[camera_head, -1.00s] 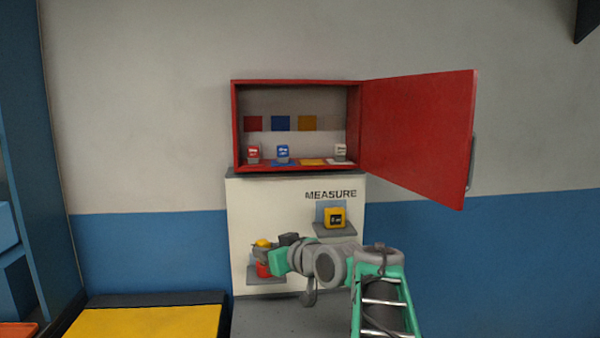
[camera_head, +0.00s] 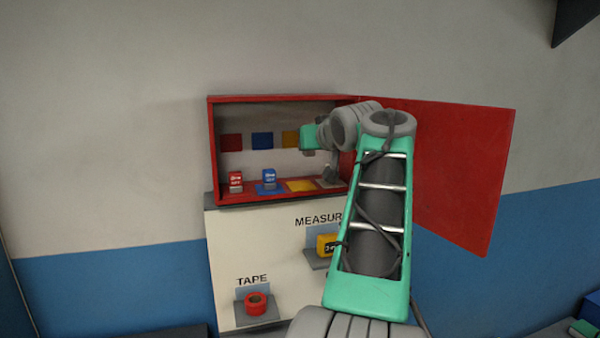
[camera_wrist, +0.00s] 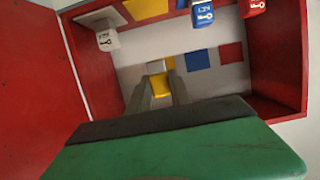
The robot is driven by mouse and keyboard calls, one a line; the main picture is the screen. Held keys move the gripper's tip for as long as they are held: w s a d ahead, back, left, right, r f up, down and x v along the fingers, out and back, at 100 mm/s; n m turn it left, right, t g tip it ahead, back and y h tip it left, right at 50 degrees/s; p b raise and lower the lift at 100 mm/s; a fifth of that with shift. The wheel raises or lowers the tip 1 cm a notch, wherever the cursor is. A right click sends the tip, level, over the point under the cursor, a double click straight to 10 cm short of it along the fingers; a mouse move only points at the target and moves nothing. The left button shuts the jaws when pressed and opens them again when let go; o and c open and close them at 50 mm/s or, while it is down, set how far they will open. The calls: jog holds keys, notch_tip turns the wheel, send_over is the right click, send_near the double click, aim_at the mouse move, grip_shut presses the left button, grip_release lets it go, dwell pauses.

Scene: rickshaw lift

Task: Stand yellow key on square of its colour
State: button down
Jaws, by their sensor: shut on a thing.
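The yellow key (camera_wrist: 160,86) is between the fingers of my gripper (camera_wrist: 160,92), which is shut on it inside the red cabinet. In the wrist view the cabinet appears upside down. The key is in front of the back wall, apart from the cabinet floor. In the head view my gripper (camera_head: 307,151) is mostly hidden by my arm, and the key cannot be made out there. The yellow square (camera_head: 300,185) lies empty on the cabinet floor, and also shows in the wrist view (camera_wrist: 146,8).
The red key (camera_head: 235,180), blue key (camera_head: 269,178) and white key (camera_wrist: 107,38) stand on the cabinet floor. Coloured squares, such as a blue one (camera_head: 262,141), mark the back wall. The red door (camera_head: 455,170) is open at right. Below are red tape (camera_head: 256,303) and a yellow measure (camera_head: 327,245).

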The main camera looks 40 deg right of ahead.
send_over(303, 187)
notch_tip(303, 187, down, 6)
jog(key=shift+w+f+p, duration=0.1)
jog(key=shift+w+p, duration=0.05)
jog(key=shift+p, duration=0.3)
notch_tip(303, 187, down, 3)
jog(key=shift+d+r+p, duration=0.1)
jog(key=shift+r+p, duration=0.05)
jog(key=shift+p, duration=0.3)
jog(key=shift+f, duration=0.35)
jog(key=c, duration=1.2)
grip_release()
jog(key=shift+o, duration=0.2)
jog(key=shift+r, duration=0.15)
